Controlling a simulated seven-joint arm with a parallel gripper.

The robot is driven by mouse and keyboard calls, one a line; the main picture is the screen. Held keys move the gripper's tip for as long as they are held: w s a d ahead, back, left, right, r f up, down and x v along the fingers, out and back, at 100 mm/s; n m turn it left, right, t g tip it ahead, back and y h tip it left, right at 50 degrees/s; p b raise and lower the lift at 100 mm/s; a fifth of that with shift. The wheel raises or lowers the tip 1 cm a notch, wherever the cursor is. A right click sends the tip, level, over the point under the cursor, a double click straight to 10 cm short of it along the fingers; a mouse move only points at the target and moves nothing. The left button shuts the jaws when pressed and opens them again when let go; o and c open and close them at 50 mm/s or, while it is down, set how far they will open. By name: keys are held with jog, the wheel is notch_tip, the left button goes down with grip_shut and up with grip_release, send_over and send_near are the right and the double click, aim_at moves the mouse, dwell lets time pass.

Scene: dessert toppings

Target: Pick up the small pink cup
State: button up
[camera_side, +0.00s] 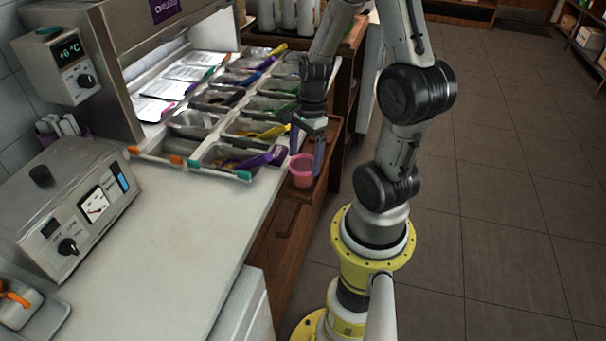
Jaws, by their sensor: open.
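The small pink cup (302,172) stands upright on the narrow brown wooden ledge (325,180) at the right side of the counter. My gripper (306,155) points down from above, right at the cup. Its two fingers are spread, one toward the left and one toward the right of the cup's top. The gripper is open and holds nothing. From this view I cannot tell whether a finger touches the cup or reaches inside its rim. The lower part of the right finger overlaps the cup's right edge in the picture.
A topping station with several metal trays (200,121) and coloured spoon handles lies just left of the cup. A purple handle (256,161) ends close to it. The white counter (170,245) is clear in front. A control box (70,205) stands at left.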

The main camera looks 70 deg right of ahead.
aim_at(303, 168)
jog(key=shift+w+a+f, duration=0.1)
jog(key=shift+a+f, duration=0.05)
jog(key=shift+f, duration=0.8)
jog(key=shift+w+a+f, duration=0.1)
jog(key=shift+f, duration=0.85)
jog(key=c, duration=1)
